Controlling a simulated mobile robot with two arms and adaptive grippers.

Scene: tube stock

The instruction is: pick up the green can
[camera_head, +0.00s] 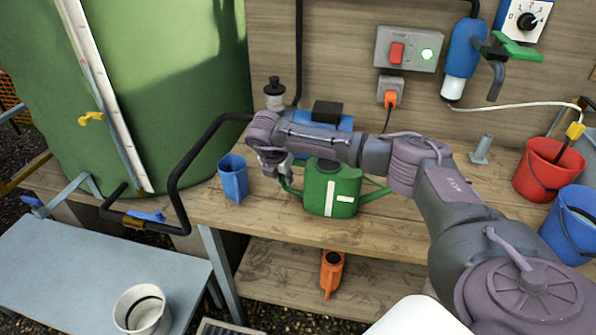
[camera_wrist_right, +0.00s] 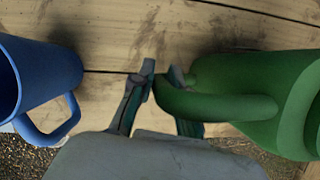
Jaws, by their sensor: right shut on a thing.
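The green can (camera_head: 345,190) is a watering can with white marks on its side. It stands upright on the wooden bench (camera_head: 270,222), as far as I can tell. My right gripper (camera_head: 284,178) comes down at its left side and is shut on its handle. In the right wrist view the green handle (camera_wrist_right: 225,106) runs between the fingers of my right gripper (camera_wrist_right: 166,82), and the can's body (camera_wrist_right: 290,95) lies to the right. My right forearm hides part of the can's top and what is behind it. My left gripper is not in view.
A blue jug (camera_head: 233,178) stands close left of the gripper. A red bucket (camera_head: 545,172) and a blue bucket (camera_head: 572,225) stand at the right. An orange can (camera_head: 331,270) is on the lower shelf. A black pipe (camera_head: 172,190) bends at the left.

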